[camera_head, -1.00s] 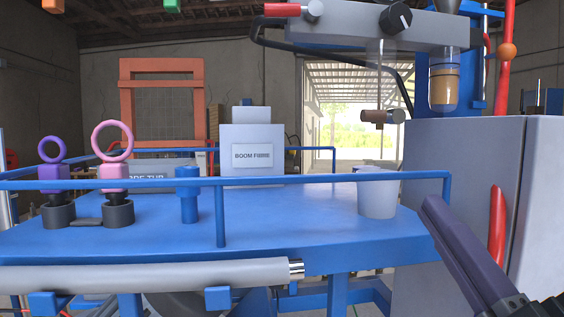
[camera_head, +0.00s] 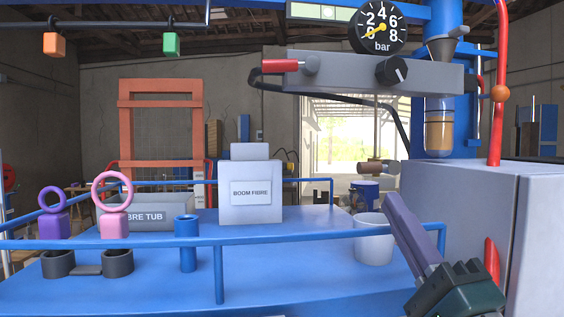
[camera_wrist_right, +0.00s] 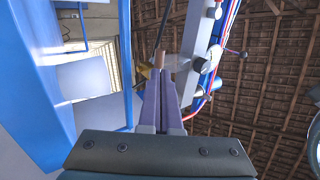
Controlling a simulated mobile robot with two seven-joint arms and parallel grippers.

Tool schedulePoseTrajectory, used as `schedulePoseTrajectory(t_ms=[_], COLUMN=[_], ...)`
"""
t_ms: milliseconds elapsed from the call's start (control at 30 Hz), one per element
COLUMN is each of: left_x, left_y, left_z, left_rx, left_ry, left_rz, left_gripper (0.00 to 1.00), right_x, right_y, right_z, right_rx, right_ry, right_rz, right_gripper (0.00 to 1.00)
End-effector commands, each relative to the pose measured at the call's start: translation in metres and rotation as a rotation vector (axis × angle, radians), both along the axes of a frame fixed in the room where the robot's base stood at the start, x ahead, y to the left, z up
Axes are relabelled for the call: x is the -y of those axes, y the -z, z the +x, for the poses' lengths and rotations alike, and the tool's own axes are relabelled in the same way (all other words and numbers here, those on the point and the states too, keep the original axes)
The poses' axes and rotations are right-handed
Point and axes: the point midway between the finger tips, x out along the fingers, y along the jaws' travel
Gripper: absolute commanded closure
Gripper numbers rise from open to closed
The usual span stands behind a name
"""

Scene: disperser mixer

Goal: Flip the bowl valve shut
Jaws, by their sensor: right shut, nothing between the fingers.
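My right gripper (camera_head: 395,201) comes in from the lower right of the head view, shut and empty. Its purple-grey fingers point up, in front of the white cup. They also show in the wrist view (camera_wrist_right: 165,82). Above them a brown and grey fitting (camera_head: 374,168) hangs on a thin rod, apart from the fingertips in the head view. A grey beam (camera_head: 345,70) higher up carries a red-handled lever (camera_head: 281,66) lying sideways to the left and a black knob (camera_head: 392,71). A clear bowl with amber liquid (camera_head: 439,132) hangs at its right. Which part is the bowl valve I cannot tell.
A blue rail (camera_head: 300,238) runs across the blue deck (camera_head: 255,290). On the deck stand a white cup (camera_head: 373,246), a blue post (camera_head: 186,250) and a BOOM FIBRE box (camera_head: 250,205). A grey cabinet (camera_head: 460,200) with a red hose bounds the right side.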

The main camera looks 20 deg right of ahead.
Motion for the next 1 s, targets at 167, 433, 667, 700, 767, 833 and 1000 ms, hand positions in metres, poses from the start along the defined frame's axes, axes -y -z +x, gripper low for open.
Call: schedulePoseTrajectory(t_ms=[167,433,667,700,767,833,1000], left_x=[0.001,0.002,0.001,0.001,0.001,0.0,0.0], left_y=[-0.023,-0.03,-0.029,-0.029,-0.029,-0.028,-0.027], left_z=[0.0,0.0,0.0,0.0,0.0,0.0,0.0], left_rx=[0.0,0.0,0.0,-0.001,0.0,0.0,-0.001], left_ry=[-0.004,-0.004,-0.003,-0.003,-0.001,0.0,0.002], left_rz=[-0.005,-0.006,-0.005,-0.004,-0.002,-0.001,0.002], left_gripper=[0.5,0.5,0.5,0.5,0.5,0.5,0.5], right_x=[0.006,0.009,0.009,0.009,0.01,0.011,0.019], right_y=[-0.022,-0.027,-0.026,-0.026,-0.026,-0.026,-0.027], right_z=[0.025,0.039,0.039,0.039,0.039,0.039,0.039], right_rx=[0.001,-0.001,-0.001,-0.001,-0.001,0.001,0.009], right_ry=[0.001,0.0,0.0,0.0,0.001,0.0,0.0], right_rz=[-0.002,-0.002,-0.001,-0.001,-0.001,0.004,0.038], right_gripper=[1.0,1.0,1.0,1.0,1.0,1.0,1.0])
